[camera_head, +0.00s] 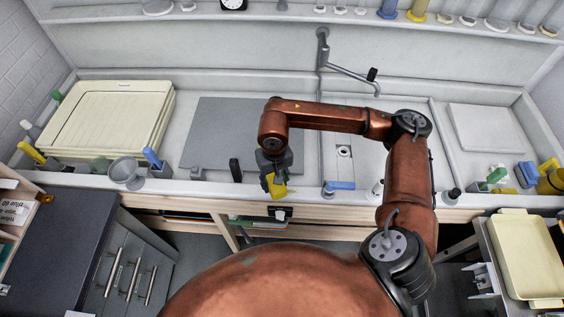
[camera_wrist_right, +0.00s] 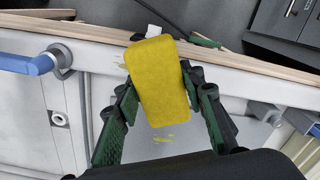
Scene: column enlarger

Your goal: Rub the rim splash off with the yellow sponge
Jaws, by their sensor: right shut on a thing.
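My right gripper (camera_head: 273,176) is shut on the yellow sponge (camera_head: 277,187) at the front rim of the sink bench. In the right wrist view the sponge (camera_wrist_right: 160,82) sits between the green-padded fingers of the gripper (camera_wrist_right: 160,100), its far end over the pale rim near the wooden edge. A small yellowish splash (camera_wrist_right: 121,66) shows on the rim just left of the sponge. Another yellow smear (camera_wrist_right: 163,140) shows on the grey surface below the sponge. The sponge hides the rim under it, and I cannot tell whether it touches. My left gripper is not in view.
A blue-handled tap or valve (camera_wrist_right: 30,63) is left in the wrist view. In the head view, a black upright block (camera_head: 235,170) stands left of the gripper and a blue-handled item (camera_head: 340,185) lies right. Cream trays (camera_head: 108,115) are stacked left. The grey board (camera_head: 215,125) is clear.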

